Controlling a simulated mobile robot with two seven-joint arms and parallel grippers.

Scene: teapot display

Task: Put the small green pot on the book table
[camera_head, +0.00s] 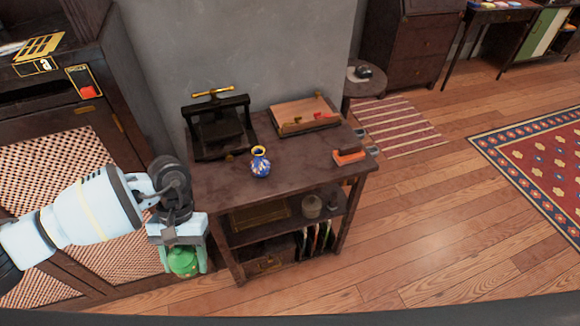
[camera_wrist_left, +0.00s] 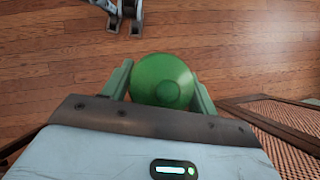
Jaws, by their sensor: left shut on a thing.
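The small green pot (camera_head: 183,261) is between the fingers of my left gripper (camera_head: 185,262), which is shut on it. In the left wrist view the round green lid of the pot (camera_wrist_left: 162,81) shows between the two green fingers (camera_wrist_left: 160,92). The pot hangs beside the left side of the dark wooden table (camera_head: 215,180), lower than its top, with floor beneath it in the left wrist view. The table bears a press and books, so I take it as the book table.
On the tabletop stand a black press (camera_head: 218,125), a blue vase (camera_head: 260,162), a wooden board with tools (camera_head: 304,115) and an orange-and-white block (camera_head: 348,156). The front left and front middle of the top are bare. A cabinet (camera_head: 60,150) stands close on the left.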

